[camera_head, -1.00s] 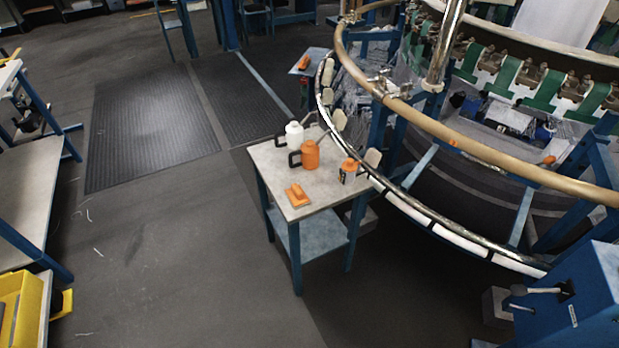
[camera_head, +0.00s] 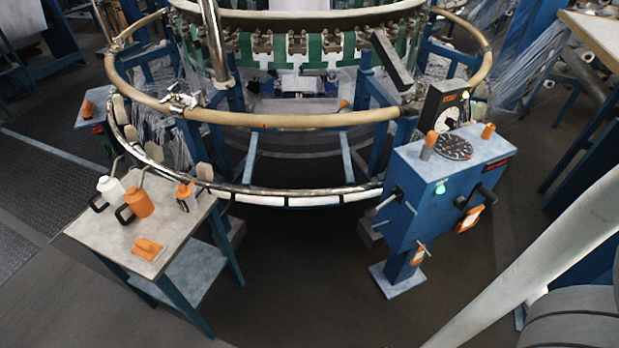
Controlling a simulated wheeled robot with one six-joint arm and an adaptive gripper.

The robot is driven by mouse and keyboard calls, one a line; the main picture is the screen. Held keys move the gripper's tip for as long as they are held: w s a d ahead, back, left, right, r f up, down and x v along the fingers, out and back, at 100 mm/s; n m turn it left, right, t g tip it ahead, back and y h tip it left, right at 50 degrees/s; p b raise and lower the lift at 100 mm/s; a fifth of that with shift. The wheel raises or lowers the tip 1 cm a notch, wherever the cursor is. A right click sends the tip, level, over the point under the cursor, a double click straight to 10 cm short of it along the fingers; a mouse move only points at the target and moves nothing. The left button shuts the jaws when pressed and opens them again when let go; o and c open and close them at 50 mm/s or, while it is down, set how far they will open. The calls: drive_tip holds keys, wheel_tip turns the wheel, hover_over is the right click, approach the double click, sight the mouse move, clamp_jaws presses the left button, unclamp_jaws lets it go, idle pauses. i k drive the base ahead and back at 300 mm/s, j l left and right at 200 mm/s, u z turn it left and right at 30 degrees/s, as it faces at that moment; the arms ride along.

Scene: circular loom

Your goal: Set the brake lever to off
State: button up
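A blue control pedestal (camera_head: 436,190) stands at the right of the loom. A grey lever or handle (camera_head: 387,201) sticks out from its left side. A black-handled lever (camera_head: 474,198) is on its right-hand face. A small handle (camera_head: 421,252) shows lower on the pedestal. I cannot tell which of these is the brake lever, and no on or off marking is readable. My gripper is out of view; only a pale part of my arm shows at the lower right, apart from the pedestal.
A side table (camera_head: 190,217) with bottles and an orange block stands at the left. The loom's ring rail (camera_head: 290,121) curves behind the pedestal. The floor (camera_head: 300,265) between table and pedestal is clear.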

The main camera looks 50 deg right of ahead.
sight(370, 213)
drive_tip(key=k+l+z, duration=0.35)
drive_tip(key=k+l, duration=0.2)
drive_tip(key=l, duration=0.2)
drive_tip(key=k+l+z, duration=0.2)
drive_tip(key=l, duration=0.2)
